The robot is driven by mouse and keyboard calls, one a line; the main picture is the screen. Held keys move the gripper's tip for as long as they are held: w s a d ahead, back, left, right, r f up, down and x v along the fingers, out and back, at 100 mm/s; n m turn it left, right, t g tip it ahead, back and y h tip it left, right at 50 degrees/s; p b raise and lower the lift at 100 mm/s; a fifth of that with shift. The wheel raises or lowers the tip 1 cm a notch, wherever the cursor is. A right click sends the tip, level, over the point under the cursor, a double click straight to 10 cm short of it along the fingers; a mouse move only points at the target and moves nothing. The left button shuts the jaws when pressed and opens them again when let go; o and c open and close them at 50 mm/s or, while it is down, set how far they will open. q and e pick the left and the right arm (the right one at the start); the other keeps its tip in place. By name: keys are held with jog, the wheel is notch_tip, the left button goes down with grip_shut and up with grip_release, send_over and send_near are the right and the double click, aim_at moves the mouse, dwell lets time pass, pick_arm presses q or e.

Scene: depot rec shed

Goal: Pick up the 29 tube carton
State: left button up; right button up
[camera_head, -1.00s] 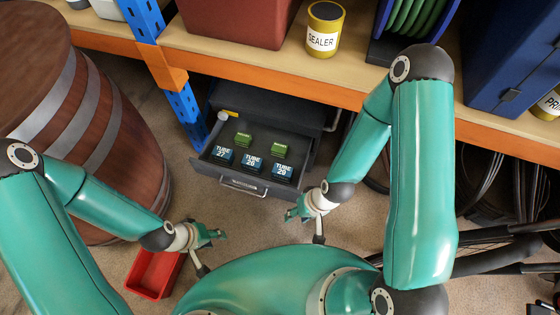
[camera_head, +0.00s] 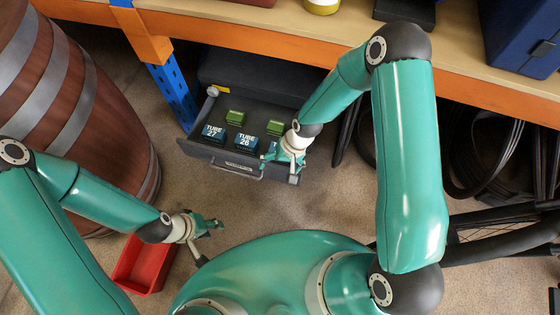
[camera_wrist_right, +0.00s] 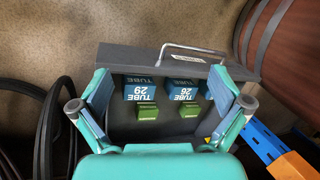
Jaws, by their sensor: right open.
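The blue 29 tube carton (camera_wrist_right: 138,91) sits in an open dark grey drawer (camera_head: 207,153). In the head view my right gripper (camera_head: 283,158) hides most or all of it. The 26 tube carton (camera_head: 245,143) stands beside it, and the 27 tube carton (camera_head: 213,133) is further left. My right gripper is open and empty over the drawer's front right. In the right wrist view its fingers (camera_wrist_right: 160,84) are spread on either side of the 29 and 26 cartons; its height above them is unclear. My left gripper (camera_head: 210,224) hangs away from the drawer; its jaw state is unclear.
Two small green boxes (camera_head: 236,117) sit behind the blue cartons. The drawer handle (camera_head: 236,170) sticks out in front. A red bin (camera_head: 143,268) and a wooden barrel (camera_head: 85,115) are at left.

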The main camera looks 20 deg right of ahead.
jog(key=shift+m+h, duration=0.5)
jog(key=shift+h, duration=0.1)
jog(key=w+f+b, duration=0.2)
jog(key=w+d+f+b, duration=0.1)
jog(key=w+f+b, duration=0.1)
jog(key=w, duration=0.1)
jog(key=w+f+b, duration=0.2)
jog(key=shift+w+d+f, duration=0.15)
jog(key=w+d+m+h+b, duration=0.2)
jog(key=w+d+b, duration=0.2)
jog(key=w+b, duration=0.3)
jog(key=f, duration=0.4)
jog(key=f+b, duration=0.1)
jog(key=f, duration=0.3)
jog(key=f+b, duration=0.1)
jog(key=f, duration=0.2)
jog(key=shift+w+a+f, duration=0.2)
jog(key=shift+w+f, duration=0.05)
jog(key=shift+f, duration=0.15)
jog(key=shift+f+b, duration=1.15)
jog(key=shift+f, duration=1.5)
pick_arm(q)
notch_tip(320, 180, down, 20)
jog(key=shift+f, duration=0.2)
pick_arm(e)
jog(key=shift+c, duration=0.2)
jog(key=shift+s, duration=0.1)
jog(key=c, duration=0.9)
